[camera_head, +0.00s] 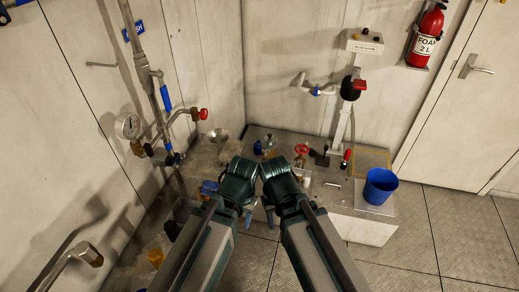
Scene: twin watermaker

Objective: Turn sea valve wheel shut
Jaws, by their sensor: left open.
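Several red handles are in view, and I cannot tell for sure which one is the sea valve wheel. A red handle (203,114) sits on the pipe branch at the left wall, below a blue sign. A small red wheel (301,149) stands on the bench top beyond my arms. A black valve (352,85) with a red part is on the post at the back wall. My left gripper (248,217) is open, low in the middle of the view and apart from these handles. My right gripper (270,214) is beside it, mostly hidden by its own arm.
A pressure gauge (128,126) juts from the left wall pipes. A blue bucket (380,186) stands at the bench's right end. A metal funnel (218,135) and small bottles clutter the bench. A red extinguisher (426,37) hangs beside the door. The floor at right is clear.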

